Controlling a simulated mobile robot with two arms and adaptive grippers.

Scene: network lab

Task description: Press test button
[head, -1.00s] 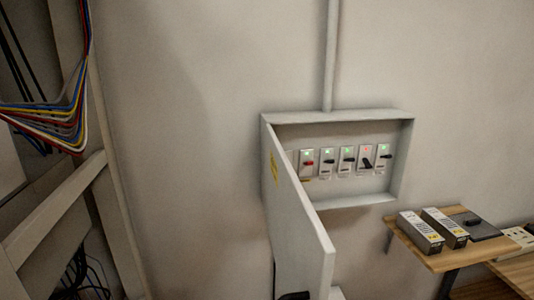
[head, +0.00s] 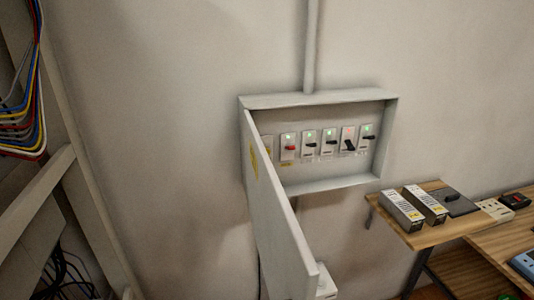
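A grey wall-mounted breaker box (head: 390,140) stands open, its door (head: 283,215) swung out towards me on the left. Inside is a row of several breaker modules. One near the left has a red lever (head: 291,147) and a green light; the others have black levers. The second module from the right (head: 348,139) has its black lever tilted down, and its light does not look green. The leftmost module (head: 267,149) is partly hidden by the door. I cannot make out a test button at this size. Neither gripper is in view.
A wooden shelf (head: 419,240) at the right holds two grey power units (head: 402,211) and a dark flat plate (head: 456,203). A wooden desk (head: 490,245) continues right with a socket strip (head: 495,210). A rack with coloured cables (head: 25,140) stands left.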

